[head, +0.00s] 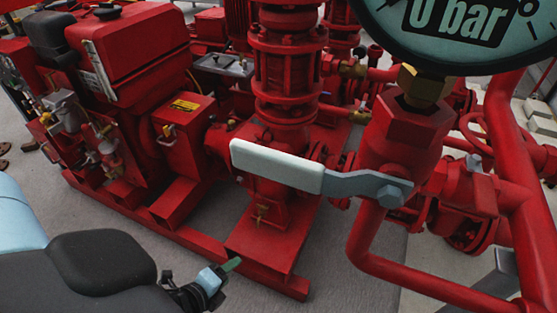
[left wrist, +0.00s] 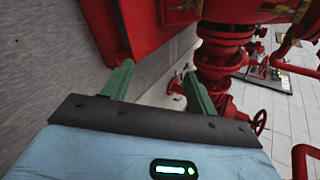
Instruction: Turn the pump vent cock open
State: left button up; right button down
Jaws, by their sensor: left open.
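A lever with a pale grip (head: 275,167) and a grey-blue arm sits on a red valve body (head: 405,135) below a pressure gauge. The lever lies roughly level and points left. My right gripper is not in view.
A gauge (head: 460,25) reading 0 bar stands close at the upper right. A red engine (head: 130,50) is at the left, on a red base frame (head: 200,240). Red pipes (head: 520,150) crowd the right. Grey floor (head: 335,260) is clear in front.

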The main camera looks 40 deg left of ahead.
pick_arm(q)
jog(key=w+a+r+m+t+y+b, duration=0.1)
jog(key=w+a+r+m+t+b, duration=0.1)
jog(key=w, duration=0.7)
jog(key=w+a+r+m+t+y+b, duration=0.1)
jog(key=w+a+r+m+t+b, duration=0.1)
jog(key=w+a+r+m, duration=0.2)
jog(key=w+a+r+m+t+y+b, duration=0.1)
jog(key=w+a+r+m+t, duration=0.1)
jog(key=w+r+m, duration=0.5)
jog(key=shift+w+a+r+m+b, duration=0.15)
jog(key=shift+w+a+r, duration=0.1)
jog(key=shift+w, duration=0.85)
jog(key=shift+w+a+r+m+b, duration=0.15)
jog(key=shift+w+a, duration=0.15)
jog(key=shift+w, duration=0.8)
jog(key=shift+w+a+r+m+b, duration=0.1)
jog(key=shift+w+a+r, duration=0.15)
jog(key=shift+w, duration=0.85)
jog(key=shift+w+a, duration=0.15)
jog(key=shift+w, duration=0.45)
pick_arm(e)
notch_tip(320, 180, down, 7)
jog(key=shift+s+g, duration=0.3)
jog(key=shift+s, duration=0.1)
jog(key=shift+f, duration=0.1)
pick_arm(q)
jog(key=c, duration=1)
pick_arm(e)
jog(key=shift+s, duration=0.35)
